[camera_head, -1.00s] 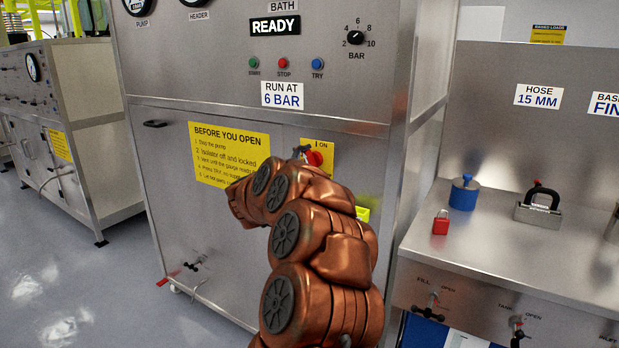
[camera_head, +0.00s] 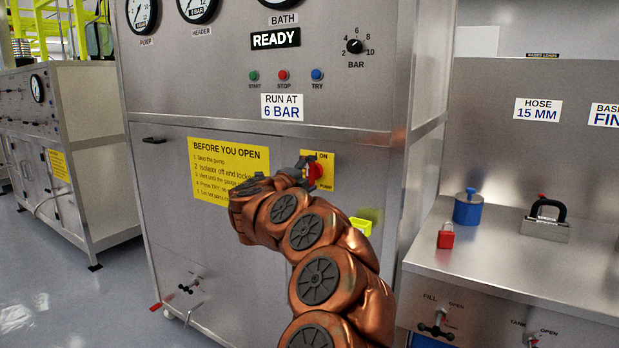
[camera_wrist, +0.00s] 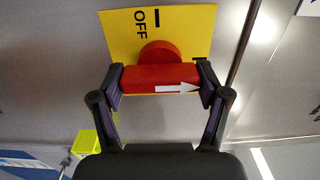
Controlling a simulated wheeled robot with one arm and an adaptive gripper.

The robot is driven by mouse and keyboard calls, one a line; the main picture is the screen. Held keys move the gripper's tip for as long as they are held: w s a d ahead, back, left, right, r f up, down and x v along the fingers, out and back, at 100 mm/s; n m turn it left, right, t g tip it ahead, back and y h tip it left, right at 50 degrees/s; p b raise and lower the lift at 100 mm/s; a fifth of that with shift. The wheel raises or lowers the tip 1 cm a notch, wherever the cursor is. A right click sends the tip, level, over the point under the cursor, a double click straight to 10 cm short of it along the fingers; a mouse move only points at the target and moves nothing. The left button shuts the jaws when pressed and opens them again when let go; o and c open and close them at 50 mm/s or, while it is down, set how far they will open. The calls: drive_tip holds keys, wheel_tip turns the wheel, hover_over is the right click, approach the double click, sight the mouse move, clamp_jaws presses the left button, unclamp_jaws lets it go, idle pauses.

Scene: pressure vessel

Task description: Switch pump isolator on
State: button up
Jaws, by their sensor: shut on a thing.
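The pump isolator is a red rotary handle (camera_head: 316,170) on a yellow plate (camera_head: 327,160) on the steel front panel. "ON" shows at the top of the plate in the head view. In the wrist view the red handle (camera_wrist: 160,78) lies crosswise, with a white arrow pointing right. The yellow plate (camera_wrist: 190,25) behind it shows "OFF" at the upper left, turned sideways. My gripper (camera_wrist: 161,84) is shut on the handle, one finger at each end. In the head view my gripper (camera_head: 307,174) reaches the handle from the left and hides part of the plate.
A yellow "BEFORE YOU OPEN" sign (camera_head: 228,165) is left of the isolator. A small yellow box (camera_head: 360,226) is on the panel below right, also in the wrist view (camera_wrist: 86,143). A red padlock (camera_head: 446,236) and blue canister (camera_head: 468,207) stand on the right bench.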

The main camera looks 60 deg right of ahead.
drive_tip(key=o, duration=1.2)
drive_tip(key=shift+c, duration=0.2)
drive_tip(key=shift+a, duration=0.15)
drive_tip(key=a, duration=1.1)
drive_tip(key=shift+s+a, duration=0.3)
drive_tip(key=shift+a, duration=0.05)
